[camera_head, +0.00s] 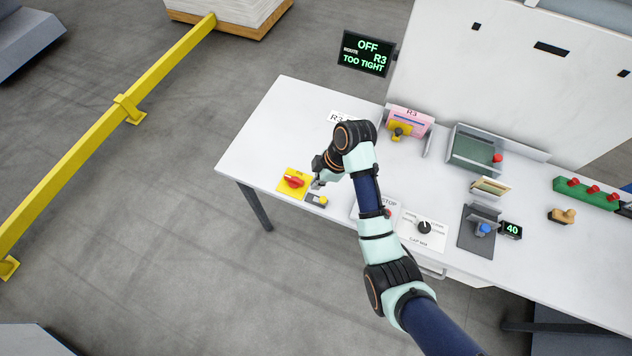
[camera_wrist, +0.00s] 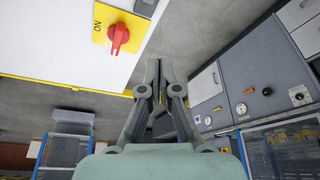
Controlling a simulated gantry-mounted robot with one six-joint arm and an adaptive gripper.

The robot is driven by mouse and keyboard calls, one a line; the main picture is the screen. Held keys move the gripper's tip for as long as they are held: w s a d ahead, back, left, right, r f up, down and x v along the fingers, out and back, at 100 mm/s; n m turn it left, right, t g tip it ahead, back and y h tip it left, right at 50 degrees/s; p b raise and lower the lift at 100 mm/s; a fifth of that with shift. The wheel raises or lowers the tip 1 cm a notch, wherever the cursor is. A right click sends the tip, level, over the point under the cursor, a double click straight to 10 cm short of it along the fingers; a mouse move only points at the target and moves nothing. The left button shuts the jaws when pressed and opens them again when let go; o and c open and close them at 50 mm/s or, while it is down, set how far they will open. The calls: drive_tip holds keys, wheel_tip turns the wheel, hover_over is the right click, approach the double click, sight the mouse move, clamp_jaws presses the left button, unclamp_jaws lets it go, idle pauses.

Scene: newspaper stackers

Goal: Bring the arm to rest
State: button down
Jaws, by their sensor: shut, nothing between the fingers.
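My gripper (camera_head: 318,184) is over the front left part of the white table (camera_head: 275,125), just right of a red rotary switch (camera_head: 294,182) on a yellow plate. In the wrist view my gripper (camera_wrist: 159,95) has its fingertips together with nothing between them. The wrist view also shows the red switch (camera_wrist: 117,38) at the upper left, apart from the fingers, with "ON" printed on its plate. My arm crosses the table from the lower right and hides part of its middle.
A dark screen (camera_head: 366,53) reads "OFF", "R3", "TOO TIGHT". The table's far left is clear.

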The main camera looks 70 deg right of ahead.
idle(0.4)
drive_tip(key=w+a+r+m+t+h, duration=0.1)
drive_tip(key=w+a+r, duration=0.2)
drive_tip(key=w+a, duration=0.25)
drive_tip(key=w+a+r+t+h, duration=0.1)
drive_tip(key=w+a+r, duration=0.2)
drive_tip(key=w+a, duration=0.25)
drive_tip(key=w+a+r+m+t, duration=0.1)
drive_tip(key=w+a+r+t, duration=0.1)
drive_tip(key=a+r, duration=0.45)
drive_tip(key=w+a+r+m+t, duration=0.1)
drive_tip(key=a+r+t, duration=0.15)
drive_tip(key=a, duration=0.75)
drive_tip(key=s+a+r+m+t+p, duration=0.1)
drive_tip(key=s+a+r+t+p, duration=0.15)
drive_tip(key=a+r, duration=0.75)
wheel_tip(320, 180, up, 11)
drive_tip(key=d+p, duration=0.1)
drive_tip(key=p, duration=1)
drive_tip(key=shift+w+r+y, duration=0.15)
drive_tip(key=shift+w+y, duration=0.1)
drive_tip(key=shift+y, duration=0.05)
